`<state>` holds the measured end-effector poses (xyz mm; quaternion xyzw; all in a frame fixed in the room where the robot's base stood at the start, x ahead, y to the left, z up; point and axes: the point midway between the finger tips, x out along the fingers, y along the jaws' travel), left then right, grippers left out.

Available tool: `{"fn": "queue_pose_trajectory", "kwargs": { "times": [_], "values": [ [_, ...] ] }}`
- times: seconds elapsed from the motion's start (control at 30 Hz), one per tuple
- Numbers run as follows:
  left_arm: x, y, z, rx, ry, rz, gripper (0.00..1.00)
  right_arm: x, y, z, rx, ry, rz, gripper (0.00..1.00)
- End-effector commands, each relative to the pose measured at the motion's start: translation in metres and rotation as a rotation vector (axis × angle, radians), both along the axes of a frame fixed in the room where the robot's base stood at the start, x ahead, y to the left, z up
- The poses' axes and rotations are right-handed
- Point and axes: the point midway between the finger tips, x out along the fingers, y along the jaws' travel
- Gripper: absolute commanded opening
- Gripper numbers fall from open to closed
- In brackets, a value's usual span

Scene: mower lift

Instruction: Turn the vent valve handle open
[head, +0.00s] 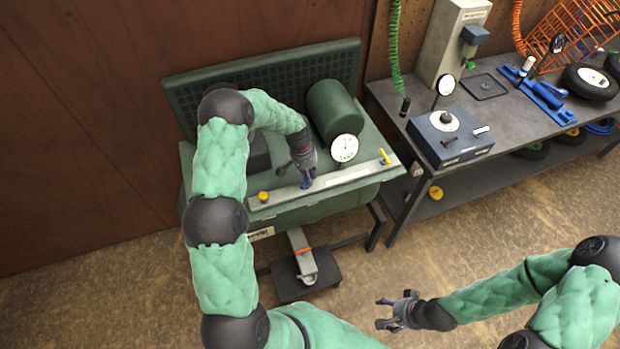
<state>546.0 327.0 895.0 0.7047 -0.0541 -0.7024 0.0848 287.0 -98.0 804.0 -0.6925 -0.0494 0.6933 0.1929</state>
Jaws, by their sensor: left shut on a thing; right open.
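A green machine (340,192) stands against the brown wall, with a pale metal strip (345,176) along its front top edge. A yellow knob (263,196) sits at the strip's left end and a yellow lever (384,156) stands at its right end. A white dial gauge (344,148) rises behind the strip. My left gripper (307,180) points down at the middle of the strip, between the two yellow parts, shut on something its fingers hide. I cannot tell whether this is the vent valve handle. My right gripper (382,312) is open and empty above the floor at lower right.
A workbench (400,100) at right holds a blue-grey gauge box (450,138), tools and wheels. The floor between is clear.

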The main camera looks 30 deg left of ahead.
Motion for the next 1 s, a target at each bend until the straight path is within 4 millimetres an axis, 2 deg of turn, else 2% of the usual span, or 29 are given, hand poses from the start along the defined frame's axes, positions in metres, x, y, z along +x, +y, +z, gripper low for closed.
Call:
{"fn": "queue_pose_trajectory", "kwargs": {
  "times": [0.6, 1.0],
  "values": [
    [0.0, 0.009, 0.001, 0.001, -0.004, 0.566, 0.0, 0.0, 0.0, -0.019, 0.0, 0.0, 0.0, 0.7],
    [-0.002, 0.012, 0.001, 0.001, -0.005, 0.786, 0.0, 0.0, 0.0, -0.026, 0.0, 0.0, 0.0, 0.7]
  ]
}}
